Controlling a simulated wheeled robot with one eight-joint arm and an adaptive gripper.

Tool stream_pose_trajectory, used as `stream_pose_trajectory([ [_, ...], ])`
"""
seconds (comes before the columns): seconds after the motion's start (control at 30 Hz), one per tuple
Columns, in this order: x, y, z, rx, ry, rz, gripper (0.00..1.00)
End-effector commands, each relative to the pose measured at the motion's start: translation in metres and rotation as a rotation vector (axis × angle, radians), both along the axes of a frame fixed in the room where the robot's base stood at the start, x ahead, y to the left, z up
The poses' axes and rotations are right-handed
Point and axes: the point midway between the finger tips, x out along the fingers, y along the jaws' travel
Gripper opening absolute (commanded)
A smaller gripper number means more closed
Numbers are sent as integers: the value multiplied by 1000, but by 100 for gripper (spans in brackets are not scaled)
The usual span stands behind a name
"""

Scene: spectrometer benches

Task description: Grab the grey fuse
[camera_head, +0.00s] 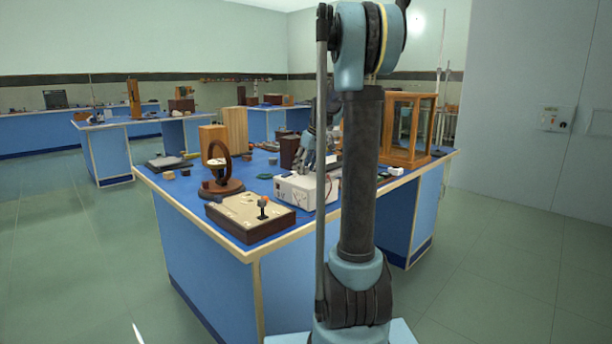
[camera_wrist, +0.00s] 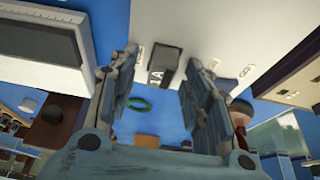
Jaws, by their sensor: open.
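A small dark grey block (camera_wrist: 165,60), which looks like the grey fuse, sits on a white surface by a printed "1A" mark. The white surface belongs to a white instrument box (camera_head: 296,190) on the blue bench. My gripper (camera_wrist: 161,57) is open and empty, its fingers apart to either side of the grey block in the wrist view. In the head view my gripper (camera_head: 308,163) points down just above the white box. I cannot make out the fuse there, and I cannot tell whether the fingers touch it.
A wooden box with an orange-tipped lever (camera_head: 250,214) stands at the bench's near corner, with a brown ring stand (camera_head: 222,170) behind it. A glass-sided wooden case (camera_head: 408,130) stands right of my arm. A green ring (camera_wrist: 138,104) lies on the blue bench top.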

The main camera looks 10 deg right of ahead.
Motion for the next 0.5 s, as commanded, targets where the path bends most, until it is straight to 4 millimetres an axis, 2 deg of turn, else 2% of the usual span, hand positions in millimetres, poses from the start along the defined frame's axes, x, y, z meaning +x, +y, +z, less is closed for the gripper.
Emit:
stream_pose_trajectory([
  [0.07,0,0,0,0,0,0,43],
  [0.2,0,0,0,0,0,0,11],
  [0.27,0,0,0,0,0,0,0],
  [0.5,0,0,0,0,0,0,0],
])
